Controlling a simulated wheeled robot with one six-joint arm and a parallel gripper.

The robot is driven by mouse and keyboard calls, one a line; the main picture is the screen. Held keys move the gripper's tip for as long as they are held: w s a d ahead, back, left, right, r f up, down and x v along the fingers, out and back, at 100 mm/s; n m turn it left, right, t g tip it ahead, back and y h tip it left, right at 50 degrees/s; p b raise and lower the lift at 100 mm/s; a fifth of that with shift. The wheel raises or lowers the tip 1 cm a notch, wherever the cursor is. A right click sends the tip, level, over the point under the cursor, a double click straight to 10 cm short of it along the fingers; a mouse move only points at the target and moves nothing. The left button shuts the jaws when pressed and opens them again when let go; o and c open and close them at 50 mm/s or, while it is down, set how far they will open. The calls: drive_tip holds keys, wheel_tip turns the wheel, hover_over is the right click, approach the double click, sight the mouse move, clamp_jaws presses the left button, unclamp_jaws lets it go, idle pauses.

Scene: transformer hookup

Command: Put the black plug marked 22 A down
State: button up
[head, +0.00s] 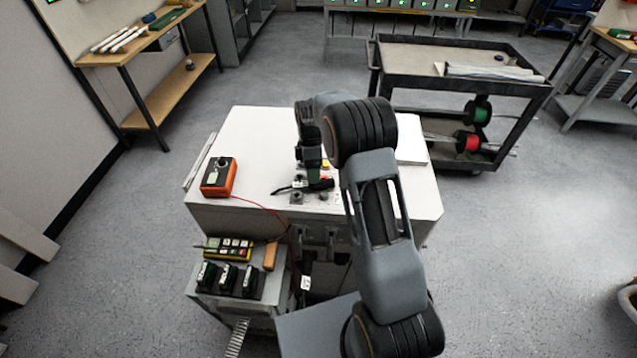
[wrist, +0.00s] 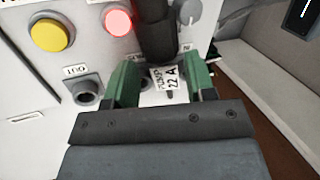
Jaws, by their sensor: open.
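The black plug (wrist: 155,35) is a dark cylinder at the top middle of the wrist view, in front of a light panel. A white tag (wrist: 165,80) reading 22 A shows just below it, between the fingers. My gripper (wrist: 162,82) has green fingers spread apart, one on each side of the tag. I cannot tell whether a finger touches the plug. In the head view my gripper (head: 313,175) is low over the white cabinet top (head: 255,135), with a dark plug and lead (head: 318,185) at its tip; details there are too small.
The panel has a yellow button (wrist: 48,36), a lit red lamp (wrist: 118,21), a grey knob (wrist: 188,10) and a socket marked OUT (wrist: 84,92). An orange meter (head: 218,177) stands left on the cabinet. Several black plugs (head: 228,278) sit on a lower box in front.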

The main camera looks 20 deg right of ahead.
drive_tip(key=shift+x, duration=1.35)
drive_tip(key=c, duration=0.7)
drive_tip(key=shift+r, duration=0.1)
drive_tip(key=shift+c, duration=0.2)
